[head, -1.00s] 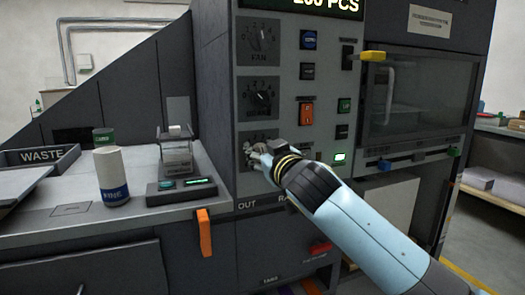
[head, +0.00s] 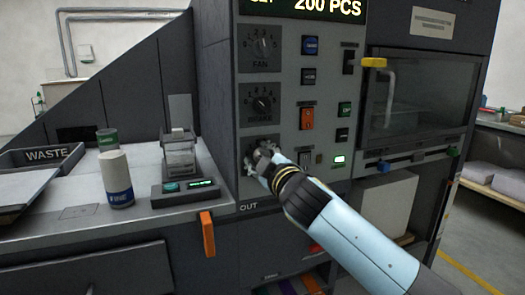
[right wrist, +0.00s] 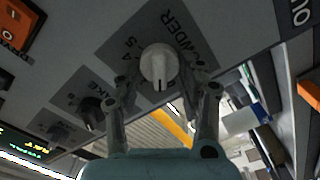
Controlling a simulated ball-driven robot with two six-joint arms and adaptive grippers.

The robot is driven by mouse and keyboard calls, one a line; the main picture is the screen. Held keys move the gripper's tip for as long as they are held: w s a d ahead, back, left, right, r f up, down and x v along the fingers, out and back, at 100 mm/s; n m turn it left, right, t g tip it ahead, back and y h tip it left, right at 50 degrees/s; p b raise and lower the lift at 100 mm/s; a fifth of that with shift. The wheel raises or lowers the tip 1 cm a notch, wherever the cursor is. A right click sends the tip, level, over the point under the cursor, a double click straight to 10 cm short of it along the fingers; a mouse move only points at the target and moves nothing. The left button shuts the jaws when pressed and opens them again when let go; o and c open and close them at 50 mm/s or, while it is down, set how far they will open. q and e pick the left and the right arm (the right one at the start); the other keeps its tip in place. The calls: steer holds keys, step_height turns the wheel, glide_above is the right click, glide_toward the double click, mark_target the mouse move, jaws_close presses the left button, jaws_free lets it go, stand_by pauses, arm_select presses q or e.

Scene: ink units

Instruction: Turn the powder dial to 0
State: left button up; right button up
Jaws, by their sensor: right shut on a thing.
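The powder dial is a pale round knob (right wrist: 158,62) on a dark square plate lettered POWDER, with figures 4 and 5 showing beside it in the right wrist view. A short dark line shows on the knob; I cannot tell which figure it points to. My right gripper (right wrist: 161,82) has one finger on each side of the knob and is shut on it. In the head view, my right gripper (head: 259,156) covers most of the knob, and only part of the dial's plate (head: 262,140) shows. My left gripper is not in view.
On the left counter stand a white bottle (head: 116,180) and a small scale (head: 184,187). An orange handle (head: 207,233) juts out below.

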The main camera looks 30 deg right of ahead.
steer(key=shift+a+f+n+p, duration=0.15)
steer(key=shift+n+p, duration=0.45)
steer(key=shift+n, duration=1.4)
steer(key=o, duration=1)
steer(key=shift+o, duration=0.2)
steer(key=v, duration=1.2)
steer(key=shift+f, duration=0.2)
